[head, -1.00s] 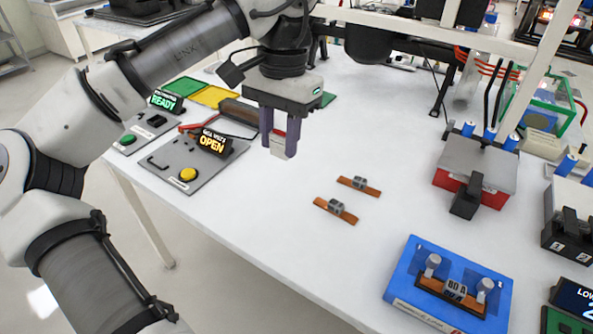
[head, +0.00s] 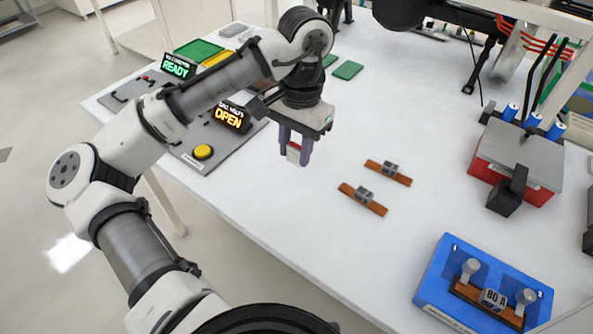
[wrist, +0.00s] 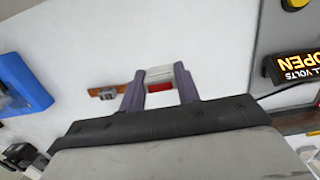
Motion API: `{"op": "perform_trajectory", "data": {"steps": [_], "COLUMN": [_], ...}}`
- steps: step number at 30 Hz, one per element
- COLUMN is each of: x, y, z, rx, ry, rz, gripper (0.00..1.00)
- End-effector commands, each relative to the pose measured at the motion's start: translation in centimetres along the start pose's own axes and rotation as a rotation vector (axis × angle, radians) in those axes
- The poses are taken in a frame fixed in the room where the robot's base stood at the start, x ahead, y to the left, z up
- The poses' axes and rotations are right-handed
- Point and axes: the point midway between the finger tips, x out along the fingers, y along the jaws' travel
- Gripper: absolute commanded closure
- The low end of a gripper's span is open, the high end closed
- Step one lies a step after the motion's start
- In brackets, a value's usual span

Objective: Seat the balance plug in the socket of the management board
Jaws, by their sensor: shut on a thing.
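My gripper (head: 295,149) is shut on a small white and red block, likely the balance plug (head: 293,154), and holds it over the white table. In the wrist view the plug (wrist: 160,75) sits between the purple fingertips, with its white part outward and red part nearer the palm. A grey panel (head: 190,165) with a yellow button and a display reading CELL VOLTS OPEN lies to the left of my gripper. I cannot make out the management board's socket in either view; part of the area behind my arm is hidden.
Two copper-coloured links with grey blocks (head: 363,199) (head: 388,172) lie right of my gripper. A blue fuse holder marked 80 A (head: 435,290) stands at the front right, a red and grey box (head: 480,160) behind it. A READY display (head: 179,67) stands far left.

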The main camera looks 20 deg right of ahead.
Motion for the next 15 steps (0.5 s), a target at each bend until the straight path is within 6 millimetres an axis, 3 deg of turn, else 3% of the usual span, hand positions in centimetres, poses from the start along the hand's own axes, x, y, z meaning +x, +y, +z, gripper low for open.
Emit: {"op": "perform_trajectory", "data": {"steps": [3, 10, 15], "x": [2.0, 3.6, 6.0], "y": [0.0, 0.0, 0.0], "z": [-0.2, -0.4, -0.7], "rx": [0.0, 0.0, -0.002], "ry": [-0.001, 0.0, -0.002], "rz": [0.003, 0.001, 0.001], "gripper": [0.9, 0.9, 0.9]}}
